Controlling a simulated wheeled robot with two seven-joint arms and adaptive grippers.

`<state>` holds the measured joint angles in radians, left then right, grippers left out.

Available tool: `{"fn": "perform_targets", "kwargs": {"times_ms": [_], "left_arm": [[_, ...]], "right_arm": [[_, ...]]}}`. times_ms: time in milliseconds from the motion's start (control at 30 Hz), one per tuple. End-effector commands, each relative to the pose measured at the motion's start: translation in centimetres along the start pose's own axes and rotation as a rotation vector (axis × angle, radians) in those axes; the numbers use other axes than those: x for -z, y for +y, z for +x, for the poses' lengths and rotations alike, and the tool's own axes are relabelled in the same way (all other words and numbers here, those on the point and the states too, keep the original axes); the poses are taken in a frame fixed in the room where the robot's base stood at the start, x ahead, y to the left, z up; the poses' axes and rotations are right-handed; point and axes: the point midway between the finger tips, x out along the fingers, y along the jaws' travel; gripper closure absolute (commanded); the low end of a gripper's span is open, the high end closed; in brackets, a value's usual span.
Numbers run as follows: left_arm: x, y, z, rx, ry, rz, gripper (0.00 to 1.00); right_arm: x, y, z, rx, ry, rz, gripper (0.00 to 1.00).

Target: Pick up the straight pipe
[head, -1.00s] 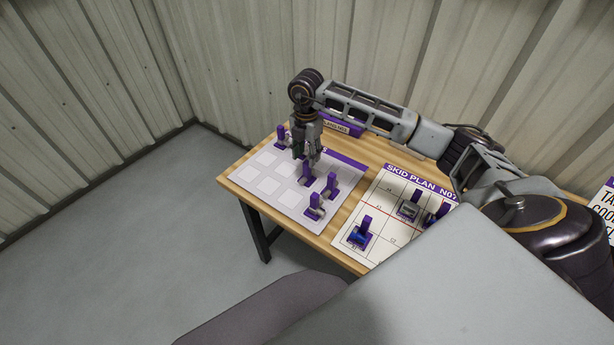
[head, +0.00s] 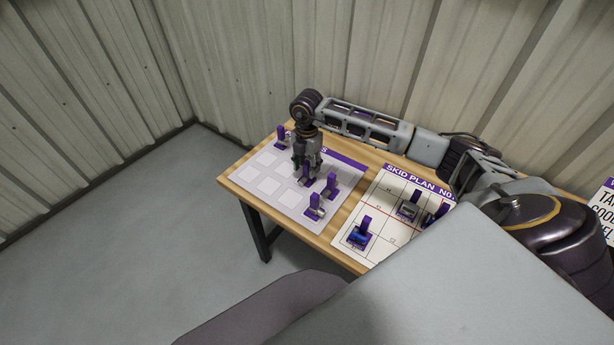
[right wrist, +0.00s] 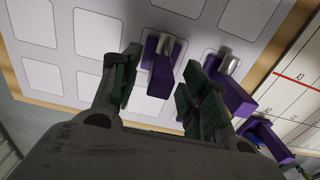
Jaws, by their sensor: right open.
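My right gripper (head: 307,172) is open and points down at the pale parts mat. In the right wrist view its two fingers (right wrist: 163,88) stand either side of a silver pipe piece (right wrist: 168,46) with a purple upright block (right wrist: 160,76). The fingers look apart from it. I cannot tell for sure whether this is the straight pipe. A similar silver and purple piece (right wrist: 232,90) is just beyond the right finger. In the head view, purple-tabbed pieces (head: 332,185) and (head: 316,205) stand near the gripper, which partly hides the piece under it. My left gripper is not in view.
The pale mat (head: 262,170) has several empty squares on its left. Another purple-tabbed piece (head: 281,138) stands at its back. The skid plan sheet (head: 385,190) on the right bears several pieces, including a blue one (head: 359,236). Corrugated walls close off the back.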

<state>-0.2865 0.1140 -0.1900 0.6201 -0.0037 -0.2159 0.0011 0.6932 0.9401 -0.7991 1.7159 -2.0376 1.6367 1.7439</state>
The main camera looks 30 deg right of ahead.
Motion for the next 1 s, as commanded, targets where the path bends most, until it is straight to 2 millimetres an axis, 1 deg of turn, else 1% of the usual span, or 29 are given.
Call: {"fn": "perform_targets", "kwargs": {"times_ms": [100,300,800,867,1000], "left_arm": [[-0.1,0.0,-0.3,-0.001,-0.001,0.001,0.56],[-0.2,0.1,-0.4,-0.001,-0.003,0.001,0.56],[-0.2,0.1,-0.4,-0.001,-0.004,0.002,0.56],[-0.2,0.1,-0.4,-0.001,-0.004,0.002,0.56],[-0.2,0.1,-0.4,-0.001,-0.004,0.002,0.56]], "right_arm": [[0.0,-0.1,1.4,0.003,0.002,0.001,0.55],[-0.1,0.0,3.0,0.001,0.000,0.000,0.55],[-0.1,0.0,3.2,0.000,0.000,0.000,0.55],[-0.1,0.0,3.2,0.000,0.000,0.000,0.62],[-0.1,0.0,3.2,0.000,0.000,0.000,0.80]]}}
